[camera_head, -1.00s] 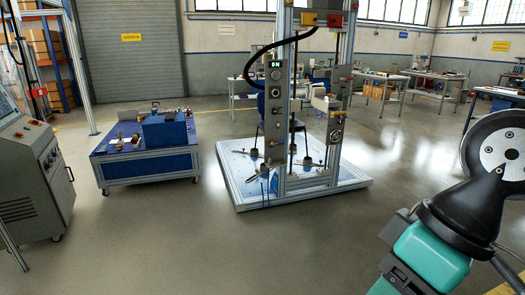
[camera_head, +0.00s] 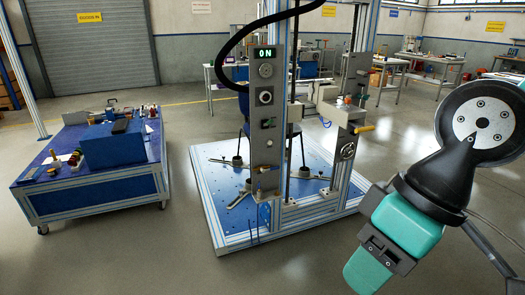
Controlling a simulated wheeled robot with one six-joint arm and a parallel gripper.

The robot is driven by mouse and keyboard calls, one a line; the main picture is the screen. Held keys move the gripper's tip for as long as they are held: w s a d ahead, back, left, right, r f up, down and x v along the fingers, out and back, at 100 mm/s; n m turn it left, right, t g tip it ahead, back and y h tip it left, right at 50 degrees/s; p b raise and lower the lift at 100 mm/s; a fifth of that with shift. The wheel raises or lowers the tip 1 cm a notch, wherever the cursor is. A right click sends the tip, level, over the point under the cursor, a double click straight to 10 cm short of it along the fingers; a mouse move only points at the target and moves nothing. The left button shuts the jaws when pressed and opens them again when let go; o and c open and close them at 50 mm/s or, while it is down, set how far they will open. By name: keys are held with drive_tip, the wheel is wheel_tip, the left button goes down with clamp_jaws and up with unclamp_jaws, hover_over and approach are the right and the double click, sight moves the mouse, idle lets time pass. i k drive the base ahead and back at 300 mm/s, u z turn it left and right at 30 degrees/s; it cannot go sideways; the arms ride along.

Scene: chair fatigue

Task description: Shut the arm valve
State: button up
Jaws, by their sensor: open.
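The chair test rig (camera_head: 205,205) stands ahead, an upright metal frame on a blue-topped base. Its left grey control panel (camera_head: 267,130) carries a lit green "ON" display, round dials and a small brass-coloured fitting (camera_head: 265,168) low down. On its right post a yellow handle (camera_head: 363,129) sticks out to the right, above a round gauge (camera_head: 347,151). No label marks either as the arm valve, and I cannot read a valve's position. My teal and black arm fills the lower right, clear of the rig; my gripper's fingers do not show.
A blue wheeled cart (camera_head: 100,192) with a blue box and small parts stands left of the rig. Workbenches (camera_head: 420,58) stand at the back right. The floor in front of the rig and between cart and rig is clear.

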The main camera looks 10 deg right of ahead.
sight(271, 169)
drive_tip(key=i, duration=1.1)
drive_tip(key=u, duration=0.55)
drive_tip(key=i, duration=0.65)
drive_tip(key=z, duration=2)
